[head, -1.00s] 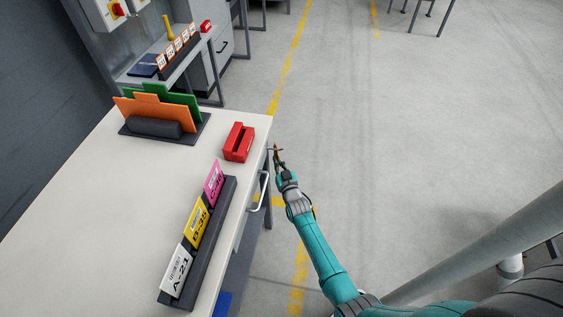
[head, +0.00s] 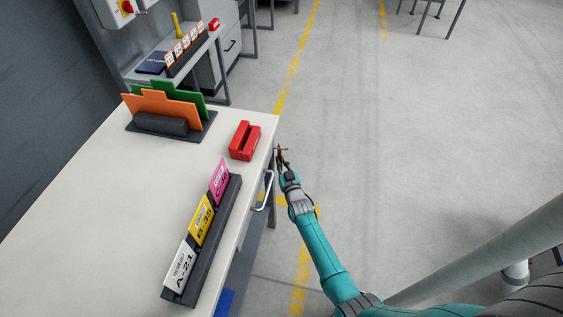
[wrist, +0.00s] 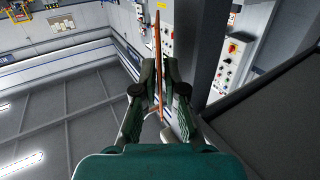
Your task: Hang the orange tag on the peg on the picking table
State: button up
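My gripper (head: 282,157) is just off the right edge of the white table, at the end of my teal arm. In the wrist view my gripper (wrist: 159,72) is closed on a thin orange piece, the orange tag (wrist: 157,38), seen almost edge-on. The tag sticks out beyond the fingertips. In the head view it is too small to make out clearly. I cannot pick out a peg in either view.
The white table (head: 110,215) bears a rack (head: 229,217) of pink, yellow and white cards, a red block (head: 244,141), and a dark stand (head: 160,124) with orange and green boards. A silver handle (head: 265,190) juts from its right side. Open floor (head: 400,150) lies right.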

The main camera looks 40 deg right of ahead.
jog(key=shift+o, duration=1.3)
jog(key=shift+s, duration=0.1)
jog(key=v, duration=1.2)
jog(key=shift+a, duration=0.1)
jog(key=s+a+r+n+y, duration=0.1)
jog(key=s+a+r+y, duration=0.1)
jog(key=s+a, duration=0.7)
jog(key=s+a+r+n+y, duration=0.15)
jog(key=s+a, duration=0.35)
jog(key=s, duration=0.8)
jog(key=s+a+r+n+g+y, duration=0.1)
jog(key=s+a+r, duration=0.2)
jog(key=s+r, duration=0.5)
jog(key=s+a+r+n+y, duration=0.1)
jog(key=s+a+r+y, duration=0.1)
jog(key=s+r, duration=0.6)
notch_tip(320, 180, up, 2)
jog(key=shift+s+a+r+g, duration=0.25)
jog(key=shift+a+g, duration=0.15)
jog(key=shift+a, duration=0.1)
